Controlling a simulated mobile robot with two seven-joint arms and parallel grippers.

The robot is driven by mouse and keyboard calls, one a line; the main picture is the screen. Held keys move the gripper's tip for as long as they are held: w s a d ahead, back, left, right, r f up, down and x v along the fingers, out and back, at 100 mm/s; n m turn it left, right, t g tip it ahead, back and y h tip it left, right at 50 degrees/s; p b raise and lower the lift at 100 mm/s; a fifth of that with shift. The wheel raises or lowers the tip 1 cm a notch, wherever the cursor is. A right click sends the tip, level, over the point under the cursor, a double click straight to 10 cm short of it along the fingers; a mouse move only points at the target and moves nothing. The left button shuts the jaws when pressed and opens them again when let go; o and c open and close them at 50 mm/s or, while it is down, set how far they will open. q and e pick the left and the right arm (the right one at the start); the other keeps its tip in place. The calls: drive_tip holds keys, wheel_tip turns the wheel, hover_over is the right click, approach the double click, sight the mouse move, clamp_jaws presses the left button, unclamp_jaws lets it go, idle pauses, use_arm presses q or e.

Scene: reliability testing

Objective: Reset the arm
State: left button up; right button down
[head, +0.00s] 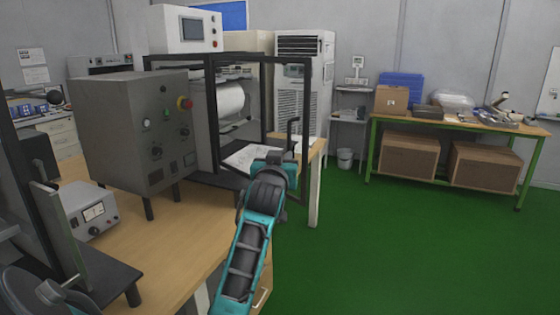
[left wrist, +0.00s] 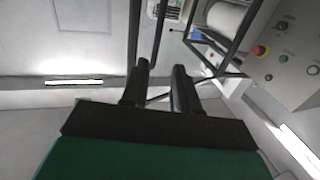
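One arm of mine, teal and black, rises from the bottom middle of the head view, beside the table. Its end is near the black-framed glass door (head: 308,100) of the tester and the door's black handle (head: 293,127). The fingers are hard to make out there. In the left wrist view my left gripper (left wrist: 160,78) shows two black fingers apart, with a gap between them. Black bars (left wrist: 161,38) of the door or frame pass beyond the fingertips. I cannot tell whether they touch. My right gripper is not in view.
A green-framed bench (head: 455,128) holds boxes at back right. The green floor (head: 400,250) is clear at right.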

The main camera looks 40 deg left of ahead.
use_arm(q)
drive_tip(key=shift+s+d, duration=0.15)
drive_tip(key=shift+s, duration=0.1)
idle(0.4)
drive_tip(key=s+d+f+m+h, duration=0.3)
drive_tip(key=d+f, duration=0.4)
drive_tip(key=f, duration=0.3)
drive_tip(key=s+d+f+m+h, duration=0.35)
drive_tip(key=d+f, duration=0.35)
drive_tip(key=f, duration=0.4)
drive_tip(key=s+d+f+m+g+h, duration=0.1)
drive_tip(key=s+d+f+g+h, duration=0.1)
drive_tip(key=s+d+f, duration=0.5)
drive_tip(key=s+d+f+m+g+h, duration=0.1)
drive_tip(key=s+d+f+g+h, duration=0.1)
drive_tip(key=s+d+f, duration=0.4)
drive_tip(key=s+f+h, duration=0.1)
drive_tip(key=s, duration=0.4)
drive_tip(key=shift+s+d+f, duration=0.2)
drive_tip(key=shift+d+f, duration=0.15)
drive_tip(key=shift+f, duration=0.05)
